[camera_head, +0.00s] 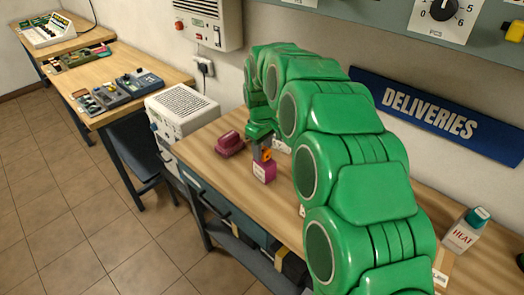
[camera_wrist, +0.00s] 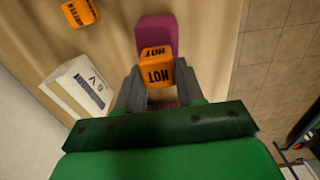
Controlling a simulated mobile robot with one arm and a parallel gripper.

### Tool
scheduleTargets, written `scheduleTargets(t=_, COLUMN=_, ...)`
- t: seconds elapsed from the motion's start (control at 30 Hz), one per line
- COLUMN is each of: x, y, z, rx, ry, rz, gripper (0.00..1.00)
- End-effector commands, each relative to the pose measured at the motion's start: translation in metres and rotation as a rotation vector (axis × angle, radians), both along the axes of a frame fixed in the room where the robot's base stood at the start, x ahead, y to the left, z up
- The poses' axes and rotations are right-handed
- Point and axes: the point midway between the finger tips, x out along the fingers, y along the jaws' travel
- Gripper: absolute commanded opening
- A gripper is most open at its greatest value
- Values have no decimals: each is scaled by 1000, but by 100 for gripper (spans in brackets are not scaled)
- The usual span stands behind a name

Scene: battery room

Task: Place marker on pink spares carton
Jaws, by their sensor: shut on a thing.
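My gripper (camera_wrist: 160,88) is shut on an orange block marked HOT (camera_wrist: 157,66), which seems to be the marker; it also shows small in the head view (camera_head: 267,154). A pink carton (camera_wrist: 157,30) lies beyond and below the block in the wrist view. In the head view the pink carton (camera_head: 264,173) stands on the wooden bench directly below my gripper (camera_head: 263,152), a pale label on its front. The block is at the carton's top; I cannot tell whether they touch. My fingers hide part of both.
A darker pink object (camera_head: 230,145) sits left of the carton on the bench (camera_head: 212,140). A second orange block (camera_wrist: 79,12) and a white lettered box (camera_wrist: 80,86) lie nearby. A wall with a DELIVERIES sign (camera_head: 430,112) is behind.

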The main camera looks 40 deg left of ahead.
Motion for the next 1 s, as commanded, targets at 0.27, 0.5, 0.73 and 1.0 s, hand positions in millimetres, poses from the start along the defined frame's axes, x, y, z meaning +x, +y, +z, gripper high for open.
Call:
scheduleTargets(t=0.27, x=0, y=0, z=-9, rx=1, ry=-1, rz=0, gripper=9)
scheduleTargets(t=0.5, x=0, y=0, z=-11, rx=2, ry=-1, rz=0, gripper=44)
scheduleTargets(t=0.73, x=0, y=0, z=-11, rx=2, ry=-1, rz=0, gripper=63)
scheduleTargets(t=1.0, x=0, y=0, z=-7, rx=3, ry=-2, rz=0, gripper=63)
